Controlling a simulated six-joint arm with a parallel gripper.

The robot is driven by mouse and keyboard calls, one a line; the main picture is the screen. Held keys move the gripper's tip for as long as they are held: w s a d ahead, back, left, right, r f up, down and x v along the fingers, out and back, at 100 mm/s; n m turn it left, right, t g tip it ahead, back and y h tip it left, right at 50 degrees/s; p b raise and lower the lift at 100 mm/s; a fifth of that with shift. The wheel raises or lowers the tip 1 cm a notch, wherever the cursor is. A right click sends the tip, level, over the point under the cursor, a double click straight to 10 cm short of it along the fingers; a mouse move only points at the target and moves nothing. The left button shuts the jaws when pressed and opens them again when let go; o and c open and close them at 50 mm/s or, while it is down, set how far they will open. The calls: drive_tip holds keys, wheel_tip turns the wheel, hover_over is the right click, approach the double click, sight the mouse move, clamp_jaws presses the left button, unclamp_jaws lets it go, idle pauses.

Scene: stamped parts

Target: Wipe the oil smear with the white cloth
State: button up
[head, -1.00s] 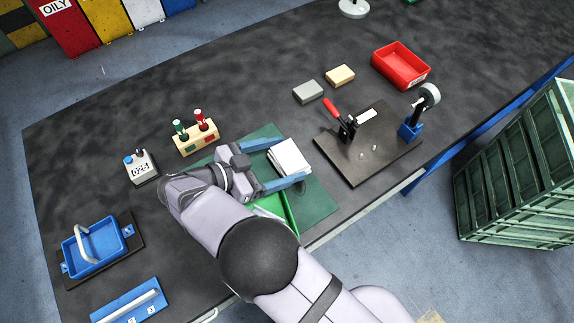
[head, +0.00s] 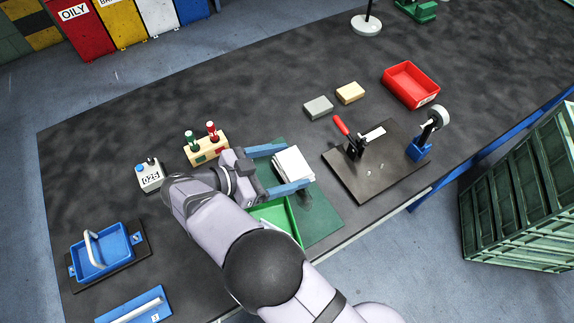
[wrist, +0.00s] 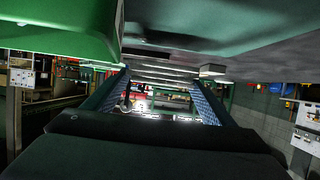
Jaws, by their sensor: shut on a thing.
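The white cloth (head: 292,164) is a folded, layered pad over the green mat (head: 328,225). My gripper (head: 297,165) is shut on it, with one blue finger along each side. I cannot tell whether the cloth touches the mat. A dark patch, likely the oil smear (head: 313,200), lies on the mat just below and right of the lower finger, partly hidden by it. In the wrist view, pale layers, likely the cloth (wrist: 165,75), show between the two fingers.
A green tray (head: 293,222) stands close below my gripper, partly hidden by my arm. A wooden holder (head: 208,150) with red and green bottles is close at left. A dark fixture plate (head: 375,180) with a red-handled clamp lies right of the mat. The far table is mostly clear.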

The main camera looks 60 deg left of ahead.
sight(287, 167)
drive_tip(key=shift+w+r+p, duration=0.1)
drive_tip(key=shift+r+p, duration=1)
drive_tip(key=shift+r, duration=0.75)
drive_tip(key=shift+r, duration=0.1)
drive_tip(key=shift+r+p, duration=1.35)
drive_tip(key=shift+r, duration=0.1)
drive_tip(key=shift+w, duration=0.1)
